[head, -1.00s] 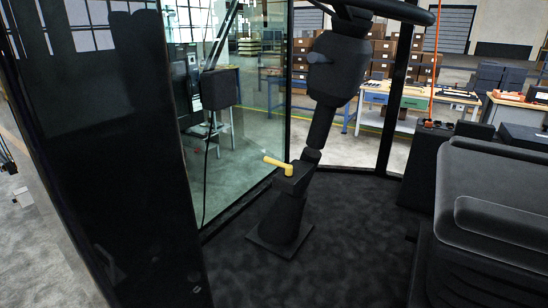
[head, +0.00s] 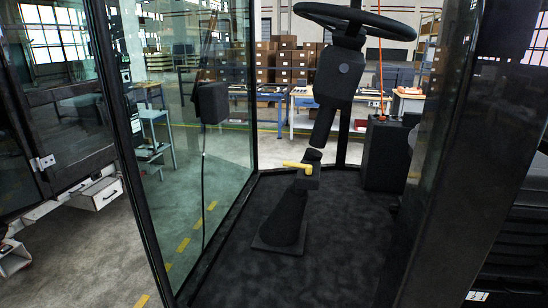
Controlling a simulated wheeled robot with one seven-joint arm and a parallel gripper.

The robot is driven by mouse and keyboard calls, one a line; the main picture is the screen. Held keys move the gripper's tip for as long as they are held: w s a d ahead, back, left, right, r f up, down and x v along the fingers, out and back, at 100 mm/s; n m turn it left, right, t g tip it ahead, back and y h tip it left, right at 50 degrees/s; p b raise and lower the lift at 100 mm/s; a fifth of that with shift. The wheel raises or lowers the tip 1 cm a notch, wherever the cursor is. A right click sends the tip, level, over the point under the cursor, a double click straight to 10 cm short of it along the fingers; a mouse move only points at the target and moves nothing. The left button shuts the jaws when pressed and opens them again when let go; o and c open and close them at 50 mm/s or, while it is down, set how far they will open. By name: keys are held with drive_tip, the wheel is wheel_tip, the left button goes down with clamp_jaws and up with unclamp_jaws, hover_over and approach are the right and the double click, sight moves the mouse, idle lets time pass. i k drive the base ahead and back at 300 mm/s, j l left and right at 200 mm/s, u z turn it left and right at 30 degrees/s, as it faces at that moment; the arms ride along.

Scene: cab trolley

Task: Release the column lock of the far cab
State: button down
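The column lock is a short yellow lever (head: 298,166) on the lower part of the black steering column (head: 287,215). It points to the left in the head view. The column rises from a square foot on the dark cab floor and leans right towards the black steering wheel (head: 352,18). A grey round knob sits on the column's thick upper housing (head: 338,75). My gripper is not in view, and nothing touches the lever.
Glass panes (head: 190,130) in black frames enclose the cab's left side. A wide dark post (head: 440,150) stands at the right, partly hiding the seat. A dark console (head: 387,153) stands behind the column. The floor (head: 335,245) around the column's foot looks clear.

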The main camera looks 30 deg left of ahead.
sight(308, 168)
drive_tip(key=j+z, duration=0.15)
drive_tip(key=j, duration=0.55)
drive_tip(key=j+z, duration=0.1)
drive_tip(key=j, duration=0.6)
drive_tip(key=k+j+z, duration=0.15)
drive_tip(key=j, duration=0.55)
drive_tip(key=j+z, duration=0.1)
drive_tip(key=j, duration=0.6)
drive_tip(key=j+z, duration=0.2)
drive_tip(key=j, duration=1.55)
